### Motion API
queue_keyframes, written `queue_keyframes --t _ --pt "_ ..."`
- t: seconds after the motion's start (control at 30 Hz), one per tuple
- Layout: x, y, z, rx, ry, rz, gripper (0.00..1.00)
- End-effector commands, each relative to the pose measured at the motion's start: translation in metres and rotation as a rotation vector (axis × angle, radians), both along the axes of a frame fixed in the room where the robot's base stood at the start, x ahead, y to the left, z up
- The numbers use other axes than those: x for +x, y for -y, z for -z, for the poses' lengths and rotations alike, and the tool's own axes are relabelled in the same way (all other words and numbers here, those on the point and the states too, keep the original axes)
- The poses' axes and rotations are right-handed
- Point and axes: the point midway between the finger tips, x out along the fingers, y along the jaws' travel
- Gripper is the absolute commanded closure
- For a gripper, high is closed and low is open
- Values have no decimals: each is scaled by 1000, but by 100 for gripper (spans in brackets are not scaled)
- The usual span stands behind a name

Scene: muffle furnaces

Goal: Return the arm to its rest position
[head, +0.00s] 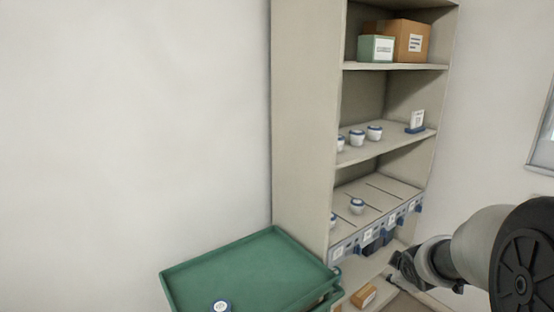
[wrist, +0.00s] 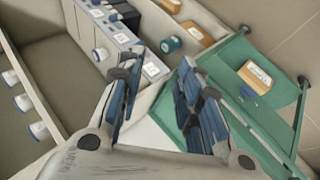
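My gripper (wrist: 162,58) shows in the wrist view with its two dark blue fingers well apart and nothing held between them. In the head view, my gripper (head: 402,268) is small and dark at the lower right, in front of the lower part of the shelf unit (head: 300,120). My grey arm (head: 480,245) comes in from the right edge. From the head view alone, the finger opening is hard to make out.
White jars with blue lids (head: 357,138) stand on the shelves. A labelled divider rack (wrist: 120,38) is close to my left finger in the wrist view. A green tray cart (head: 225,262) stands left of the shelf, with a jar (head: 221,306) on it.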

Motion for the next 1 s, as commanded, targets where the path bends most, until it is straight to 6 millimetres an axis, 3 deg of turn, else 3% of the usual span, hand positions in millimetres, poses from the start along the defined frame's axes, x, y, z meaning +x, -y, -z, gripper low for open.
queue_keyframes --t 0.03,0.1,0.23,0.33,0.5,0.6,0.77,1.0 --pt "-19 -14 -23 38 6 58 68" --pt "-48 -30 -43 104 0 148 68" --pt "-109 -63 -70 239 -17 305 68" --pt "-160 -91 -81 353 -38 415 68" --pt "-243 -134 -82 534 -100 569 68" --pt "-279 -152 -78 611 -139 629 68" --pt "-311 -168 -72 676 -182 680 68" --pt "-316 -171 -71 687 -192 691 68"
